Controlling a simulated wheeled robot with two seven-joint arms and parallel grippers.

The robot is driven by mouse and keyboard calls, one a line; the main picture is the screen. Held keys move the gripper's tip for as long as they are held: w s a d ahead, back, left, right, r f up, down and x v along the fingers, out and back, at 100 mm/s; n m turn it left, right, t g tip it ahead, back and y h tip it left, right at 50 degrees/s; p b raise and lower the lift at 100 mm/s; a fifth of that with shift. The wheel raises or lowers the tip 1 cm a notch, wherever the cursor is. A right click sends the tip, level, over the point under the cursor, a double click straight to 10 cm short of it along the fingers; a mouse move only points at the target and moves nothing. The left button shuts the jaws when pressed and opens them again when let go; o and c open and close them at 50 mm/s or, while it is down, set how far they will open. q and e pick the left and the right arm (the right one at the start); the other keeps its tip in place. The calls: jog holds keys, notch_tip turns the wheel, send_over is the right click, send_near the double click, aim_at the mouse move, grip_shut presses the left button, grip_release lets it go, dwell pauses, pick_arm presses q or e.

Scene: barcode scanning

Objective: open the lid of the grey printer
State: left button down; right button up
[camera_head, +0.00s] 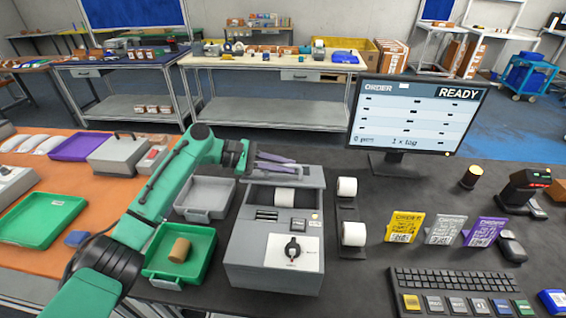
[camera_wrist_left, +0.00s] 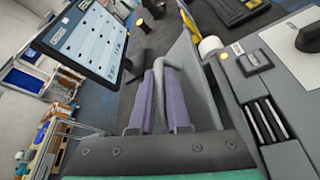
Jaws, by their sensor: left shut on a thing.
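The grey printer (camera_head: 272,258) stands on the dark table in the head view. Its lid (camera_head: 312,178) stands raised at the back of the body, and a white paper roll (camera_head: 285,198) shows in the open bay. My left gripper (camera_head: 287,163) is at the top of the raised lid. In the left wrist view, the purple fingers of the gripper (camera_wrist_left: 158,84) are shut around the lid's grey bar handle (camera_wrist_left: 168,64). The lid panel (camera_wrist_left: 190,75) lies just right of them there. My right gripper is in neither view.
A monitor (camera_head: 415,117) reading READY stands to the right behind the printer. Two spare paper rolls (camera_head: 353,234) are close on its right. A green tray (camera_head: 158,270) with a brown roll and an empty grey tray (camera_head: 207,193) are on its left. A keyboard (camera_head: 455,281) lies front right.

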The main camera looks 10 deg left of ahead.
pick_arm(q)
jog(key=shift+w+r+n, duration=0.3)
jog(key=shift+w+r, duration=0.25)
jog(key=shift+r, duration=0.2)
jog(key=shift+w+r, duration=0.45)
jog(key=shift+w, duration=0.1)
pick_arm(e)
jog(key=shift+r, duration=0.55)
pick_arm(q)
jog(key=c, duration=1.2)
grip_release()
jog(key=shift+o, duration=0.2)
